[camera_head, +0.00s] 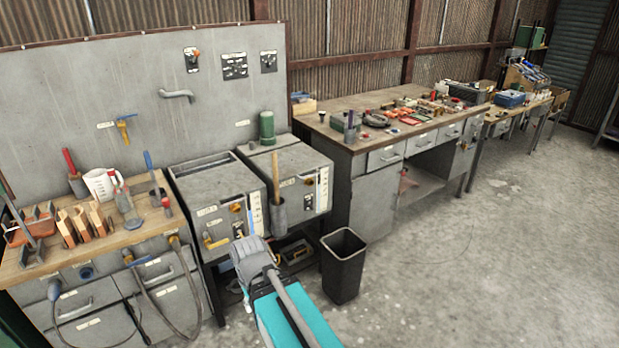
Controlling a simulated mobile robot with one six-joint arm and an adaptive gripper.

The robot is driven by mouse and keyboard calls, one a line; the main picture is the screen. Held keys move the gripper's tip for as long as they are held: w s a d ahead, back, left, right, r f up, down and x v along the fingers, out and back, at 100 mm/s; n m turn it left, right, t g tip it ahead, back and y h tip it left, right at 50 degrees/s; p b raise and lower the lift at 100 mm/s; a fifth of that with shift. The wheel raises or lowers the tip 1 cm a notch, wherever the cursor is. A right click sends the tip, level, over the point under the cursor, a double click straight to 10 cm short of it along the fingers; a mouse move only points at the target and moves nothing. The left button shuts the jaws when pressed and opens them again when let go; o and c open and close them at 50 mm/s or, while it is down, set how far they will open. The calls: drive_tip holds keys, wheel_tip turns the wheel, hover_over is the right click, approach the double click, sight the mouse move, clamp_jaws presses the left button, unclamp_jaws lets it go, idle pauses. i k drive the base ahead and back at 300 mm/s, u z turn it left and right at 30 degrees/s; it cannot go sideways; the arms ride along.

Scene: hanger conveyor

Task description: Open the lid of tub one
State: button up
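Two grey box-shaped tubs stand side by side between the benches. The left tub (203,213) has a label on its front too small to read surely, an orange knob and a yellow-handled tap. Its top (215,178) looks covered by a flat grey lid, which seems shut. The right tub (311,198) also has a flat grey top, with a green cylinder (267,128) at its back. I cannot tell by label which is tub one. My grey arm shows at bottom centre in front of the tubs; its fingertips do not show.
A black bin (343,265) stands on the floor right of my arm. A wooden handle stands in a grey holder (278,216) on the tub fronts. The left bench (60,262) holds tools and a white jug (101,185). The floor at right is clear.

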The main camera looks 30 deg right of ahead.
sight(293, 160)
drive_tip(key=u, duration=0.05)
drive_tip(key=i, duration=1)
drive_tip(key=z, duration=0.05)
